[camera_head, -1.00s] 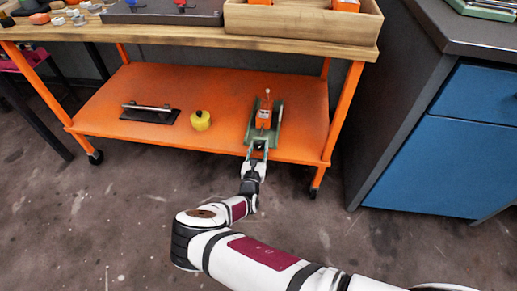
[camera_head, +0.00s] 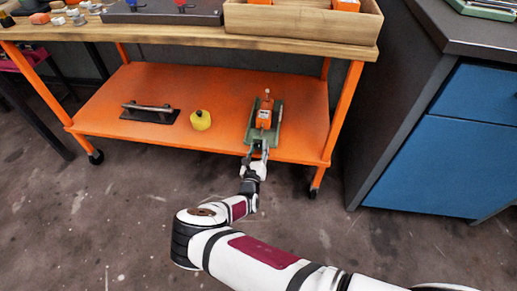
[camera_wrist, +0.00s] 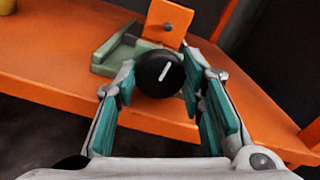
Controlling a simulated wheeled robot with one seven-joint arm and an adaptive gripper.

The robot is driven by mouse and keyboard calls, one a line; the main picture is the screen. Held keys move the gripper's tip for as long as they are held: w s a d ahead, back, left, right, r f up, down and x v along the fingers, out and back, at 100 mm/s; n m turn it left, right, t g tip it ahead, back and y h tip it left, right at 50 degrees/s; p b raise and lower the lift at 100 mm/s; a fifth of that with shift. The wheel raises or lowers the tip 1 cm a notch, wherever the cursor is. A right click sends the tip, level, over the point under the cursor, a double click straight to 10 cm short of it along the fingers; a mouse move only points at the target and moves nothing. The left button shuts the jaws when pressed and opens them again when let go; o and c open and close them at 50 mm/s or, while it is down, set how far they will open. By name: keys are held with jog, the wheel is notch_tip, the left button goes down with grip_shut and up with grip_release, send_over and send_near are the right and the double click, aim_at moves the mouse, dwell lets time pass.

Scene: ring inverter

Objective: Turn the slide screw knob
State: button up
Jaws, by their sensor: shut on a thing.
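The slide screw device stands on the orange lower shelf. It has a green base (camera_head: 276,127) and an upright orange block (camera_head: 264,121). The block also shows in the wrist view (camera_wrist: 167,20), behind the knob. The round black knob (camera_wrist: 153,82) with a white pointer line faces the wrist camera; the line tilts to the upper right. My gripper (camera_head: 257,150) reaches in at the shelf's front edge. In the wrist view my gripper (camera_wrist: 162,74) has its green-padded fingers on the left and right of the knob, shut on it. In the head view the knob is hidden.
A yellow knob-like object (camera_head: 200,121) and a black plate with a bar handle (camera_head: 150,112) stand left on the shelf (camera_head: 228,88). A blue-drawer cabinet (camera_head: 440,140) stands to the right.

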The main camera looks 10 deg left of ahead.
jog(key=o, duration=1.2)
jog(key=shift+c, duration=0.2)
jog(key=s, duration=1.2)
jog(key=shift+a, duration=0.2)
